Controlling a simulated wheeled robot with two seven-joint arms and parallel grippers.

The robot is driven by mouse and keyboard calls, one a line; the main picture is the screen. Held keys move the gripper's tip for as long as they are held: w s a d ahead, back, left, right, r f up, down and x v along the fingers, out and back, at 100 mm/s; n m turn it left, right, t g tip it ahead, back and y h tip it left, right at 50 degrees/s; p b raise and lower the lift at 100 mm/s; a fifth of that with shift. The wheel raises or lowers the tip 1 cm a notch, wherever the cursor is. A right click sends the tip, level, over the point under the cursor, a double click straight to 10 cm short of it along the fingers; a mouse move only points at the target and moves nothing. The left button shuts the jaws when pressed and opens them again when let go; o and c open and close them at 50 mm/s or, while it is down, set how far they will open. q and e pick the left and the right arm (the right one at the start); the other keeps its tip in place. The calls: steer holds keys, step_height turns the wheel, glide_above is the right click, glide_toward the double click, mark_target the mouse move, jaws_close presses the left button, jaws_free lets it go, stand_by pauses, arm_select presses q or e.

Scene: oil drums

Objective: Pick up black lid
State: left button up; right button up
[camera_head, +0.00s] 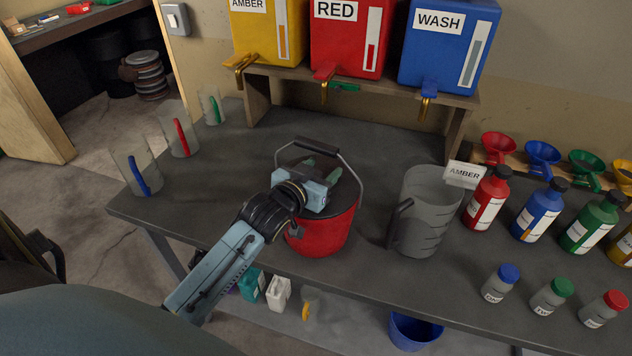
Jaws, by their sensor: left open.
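A red bucket (322,232) stands on the dark bench, with a wire handle raised above it and a black grip on the handle. The black lid (345,211) seems to be the dark round top on the bucket; much of it is hidden behind my gripper. My left gripper (321,169) is over the bucket's top, inside the handle's loop in the picture. Its fingers are open and apart, with nothing seen between them. I cannot tell whether they touch the lid. My right gripper is not in view.
A grey jug (421,212) with an AMBER tag stands right of the bucket. Coloured bottles and small capped jars fill the bench's right side. A shelf (370,86) holding yellow, red and blue tanks with taps is behind. Clear holders (143,172) stand at left.

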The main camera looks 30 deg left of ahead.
arm_select(q)
steer(key=shift+c, duration=0.4)
jaws_close()
